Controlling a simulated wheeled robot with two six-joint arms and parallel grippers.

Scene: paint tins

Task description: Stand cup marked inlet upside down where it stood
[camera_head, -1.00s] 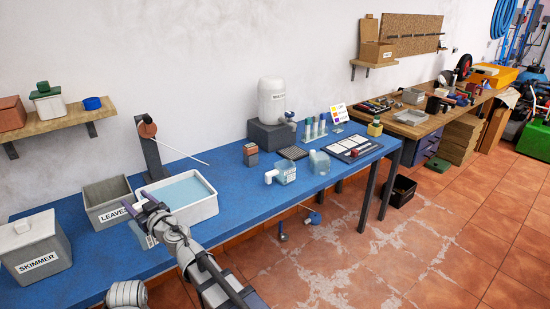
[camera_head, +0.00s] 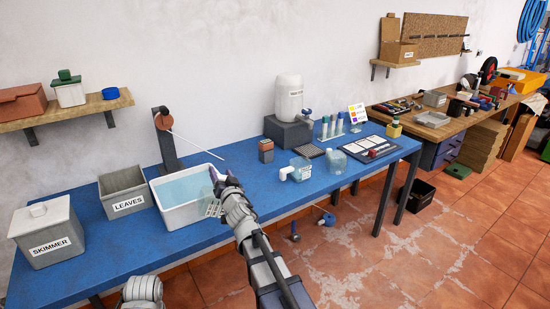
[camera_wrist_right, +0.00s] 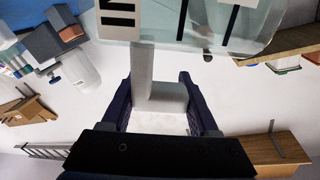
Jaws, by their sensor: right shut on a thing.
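My right gripper (camera_head: 219,177) is at the right end of the white water tray, above the blue bench. In the right wrist view its two dark fingers (camera_wrist_right: 157,84) are shut on the grey elbow-shaped handle (camera_wrist_right: 160,95) of a see-through cup (camera_wrist_right: 225,30). The cup bears dark markings on a white patch, cut off by the frame, so I cannot read its name. In the head view the held cup (camera_head: 211,208) hangs in front of the tray's right wall. Two similar clear cups stand on the bench, one (camera_head: 301,170) left of the other (camera_head: 336,161). My left gripper is out of view.
The tray (camera_head: 182,220) of water stands beside a grey LEAVES bin (camera_head: 126,203) and a SKIMMER bin (camera_head: 47,245). A rod on a post (camera_head: 166,140) rises behind the tray. A white urn (camera_head: 289,97) stands on a dark block. Bare blue bench lies between tray and cups.

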